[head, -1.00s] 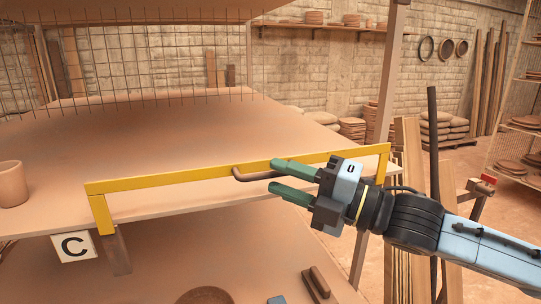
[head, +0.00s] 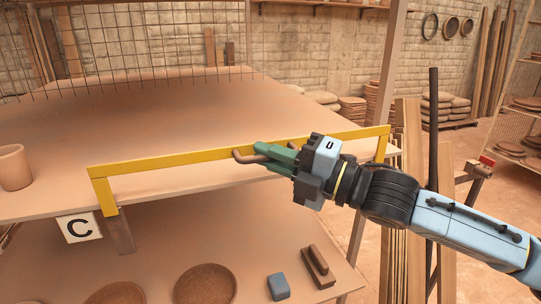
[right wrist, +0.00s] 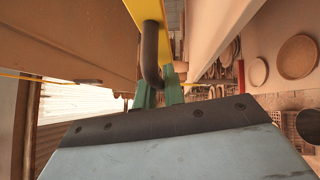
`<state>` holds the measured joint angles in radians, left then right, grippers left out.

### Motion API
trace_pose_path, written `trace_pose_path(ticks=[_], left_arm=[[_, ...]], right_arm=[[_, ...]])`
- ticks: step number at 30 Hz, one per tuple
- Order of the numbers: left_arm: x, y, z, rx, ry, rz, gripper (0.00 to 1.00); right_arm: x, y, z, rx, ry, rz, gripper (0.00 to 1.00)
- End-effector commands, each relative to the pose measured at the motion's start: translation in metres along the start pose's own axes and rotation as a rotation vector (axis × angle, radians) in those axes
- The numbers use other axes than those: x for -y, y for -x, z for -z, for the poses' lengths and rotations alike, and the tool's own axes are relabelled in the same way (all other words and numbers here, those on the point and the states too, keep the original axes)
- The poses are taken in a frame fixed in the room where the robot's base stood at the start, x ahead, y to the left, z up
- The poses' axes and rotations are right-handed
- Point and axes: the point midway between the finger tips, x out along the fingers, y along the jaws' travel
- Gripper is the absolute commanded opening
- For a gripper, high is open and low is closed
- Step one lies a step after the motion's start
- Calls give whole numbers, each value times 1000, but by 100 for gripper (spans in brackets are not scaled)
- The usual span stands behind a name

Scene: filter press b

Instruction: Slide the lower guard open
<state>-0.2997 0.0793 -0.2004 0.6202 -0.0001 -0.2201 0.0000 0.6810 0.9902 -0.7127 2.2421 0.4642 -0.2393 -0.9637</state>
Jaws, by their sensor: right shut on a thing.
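The lower guard is a yellow frame (head: 180,160) along the front edge of the shelf, with a short drop at each end. A dark rod handle (head: 243,158) sticks out from its middle. My right gripper (head: 270,155), with green fingers, is shut on the handle. In the right wrist view the handle (right wrist: 151,55) runs down from the yellow bar (right wrist: 147,10) to between the green fingers (right wrist: 158,95). My left gripper is in neither view.
A sign marked C (head: 79,227) hangs below the left end. A clay cup (head: 13,167) stands on the shelf at left. Several bowls (head: 205,285), a blue block (head: 278,286) and a brown wooden-looking tool (head: 318,266) lie on the lower shelf. A post (head: 390,70) rises at right.

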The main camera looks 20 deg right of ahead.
Motion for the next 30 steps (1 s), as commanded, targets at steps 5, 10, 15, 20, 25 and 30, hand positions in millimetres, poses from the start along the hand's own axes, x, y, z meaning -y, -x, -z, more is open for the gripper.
trace_pose_path(ticks=[5,10,15,20,25,30], left_arm=[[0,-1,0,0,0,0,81],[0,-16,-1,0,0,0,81],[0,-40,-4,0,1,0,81],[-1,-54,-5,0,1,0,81],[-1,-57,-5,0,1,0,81],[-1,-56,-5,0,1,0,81]], right_arm=[[1,0,0,0,0,-1,0],[23,3,3,1,0,2,0],[60,8,8,1,-1,3,0],[83,12,12,1,-2,2,0],[90,13,12,1,-1,2,0],[89,13,12,1,-1,1,0]])
